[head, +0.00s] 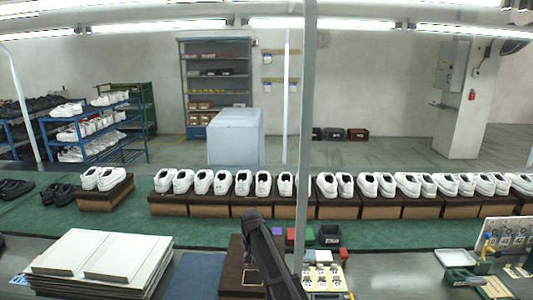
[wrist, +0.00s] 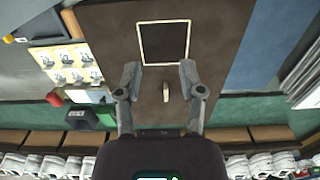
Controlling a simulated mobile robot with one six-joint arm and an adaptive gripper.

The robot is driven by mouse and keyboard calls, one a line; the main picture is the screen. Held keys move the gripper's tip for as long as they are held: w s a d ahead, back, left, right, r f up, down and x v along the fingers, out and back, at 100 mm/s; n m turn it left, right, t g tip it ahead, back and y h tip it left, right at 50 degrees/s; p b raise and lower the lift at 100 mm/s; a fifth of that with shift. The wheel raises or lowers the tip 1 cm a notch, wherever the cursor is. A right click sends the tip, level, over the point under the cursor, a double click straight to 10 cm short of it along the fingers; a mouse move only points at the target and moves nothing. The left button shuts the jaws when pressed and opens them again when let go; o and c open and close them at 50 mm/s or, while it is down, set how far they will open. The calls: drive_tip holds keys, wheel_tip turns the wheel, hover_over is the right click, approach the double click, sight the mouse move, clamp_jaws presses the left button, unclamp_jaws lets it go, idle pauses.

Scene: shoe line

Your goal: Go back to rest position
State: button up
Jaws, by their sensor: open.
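My gripper (wrist: 160,70) is open in the wrist view, its two fingers apart with nothing between the tips. It points at a brown surface (wrist: 110,20) with a cream-edged dark square (wrist: 164,42). A small tan piece (wrist: 166,91) shows between the fingers against the brown; I cannot tell what it is. In the head view my dark arm (head: 265,250) reaches up at the bottom middle, in front of a brown box (head: 236,270).
A green belt (head: 200,231) carries a row of white shoes (head: 244,182) on brown boxes. Stacked white sheets (head: 100,258) lie left. A yellow-white card tray (head: 323,278), black bin (head: 329,235) and a grey post (head: 305,130) stand right of my arm. A tool board (head: 508,236) is far right.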

drive_tip(key=s+d+f+b, duration=0.5)
drive_tip(key=s+d, duration=0.6)
drive_tip(key=s, duration=0.2)
drive_tip(key=s+d+f+b, duration=0.5)
drive_tip(key=s+d, duration=0.6)
drive_tip(key=s, duration=0.2)
drive_tip(key=shift+s, duration=0.25)
